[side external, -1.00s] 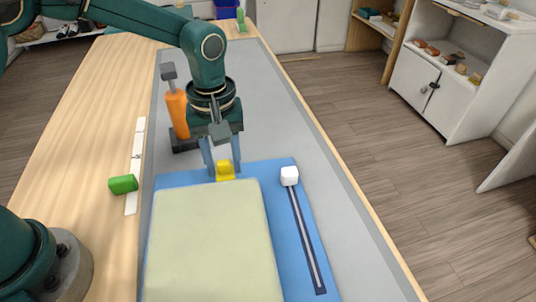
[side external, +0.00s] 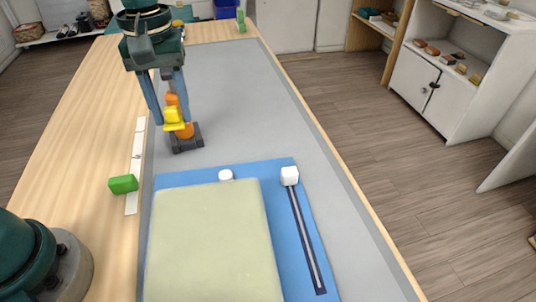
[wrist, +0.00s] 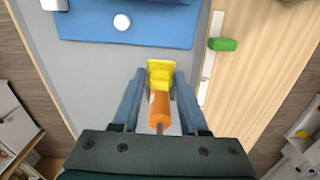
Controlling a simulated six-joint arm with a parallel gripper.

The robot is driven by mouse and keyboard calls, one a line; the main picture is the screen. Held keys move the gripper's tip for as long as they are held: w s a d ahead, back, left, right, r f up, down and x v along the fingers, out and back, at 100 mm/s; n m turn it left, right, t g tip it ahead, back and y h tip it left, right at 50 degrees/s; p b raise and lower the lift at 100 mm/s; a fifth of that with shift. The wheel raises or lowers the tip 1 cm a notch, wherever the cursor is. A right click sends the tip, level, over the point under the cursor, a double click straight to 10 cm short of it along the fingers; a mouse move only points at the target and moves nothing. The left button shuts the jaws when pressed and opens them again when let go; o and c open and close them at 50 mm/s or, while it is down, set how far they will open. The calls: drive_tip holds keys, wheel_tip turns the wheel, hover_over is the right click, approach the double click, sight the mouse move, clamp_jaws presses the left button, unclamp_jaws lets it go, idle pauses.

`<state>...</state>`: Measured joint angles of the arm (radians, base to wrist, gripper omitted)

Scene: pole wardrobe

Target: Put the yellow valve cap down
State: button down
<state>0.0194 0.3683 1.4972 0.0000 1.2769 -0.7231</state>
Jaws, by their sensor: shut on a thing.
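The yellow valve cap (side external: 173,117) is off the blue mat and between the fingertips of my gripper (side external: 170,110), which is shut on it. In the wrist view the cap (wrist: 160,74) sits between the ends of both fingers. An orange cylinder (side external: 185,131) on a dark base stands right behind and below the cap in the side view. In the wrist view the orange cylinder (wrist: 160,107) lies between my fingers in the picture. I cannot tell whether the cap touches it. A short white round stub (side external: 226,175) shows bare at the mat's far edge.
The blue mat (side external: 262,168) carries a pale green pad (side external: 210,240) and a white block (side external: 289,176) at the top of a dark slotted strip. The grey surface (side external: 245,100) right of the orange cylinder is clear.

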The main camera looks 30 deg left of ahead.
drive_tip(key=s+a+r+m, duration=0.4)
drive_tip(key=a+m, duration=0.1)
drive_tip(key=m, duration=0.3)
drive_tip(key=s+a+f+n, duration=0.25)
drive_tip(key=a+n, duration=0.25)
drive_tip(key=a, duration=0.5)
drive_tip(key=s+a+f+n, duration=0.2)
drive_tip(key=a+f+n, duration=0.15)
drive_tip(key=a, duration=0.65)
hover_over(137, 140)
drive_tip(key=shift+n, duration=0.25)
wheel_tip(137, 140, down, 6)
drive_tip(key=shift+s+f, duration=0.1)
drive_tip(key=shift+f, duration=2.1)
drive_tip(key=shift+f, duration=0.1)
drive_tip(key=shift+c, duration=2.2)
unclamp_jaws()
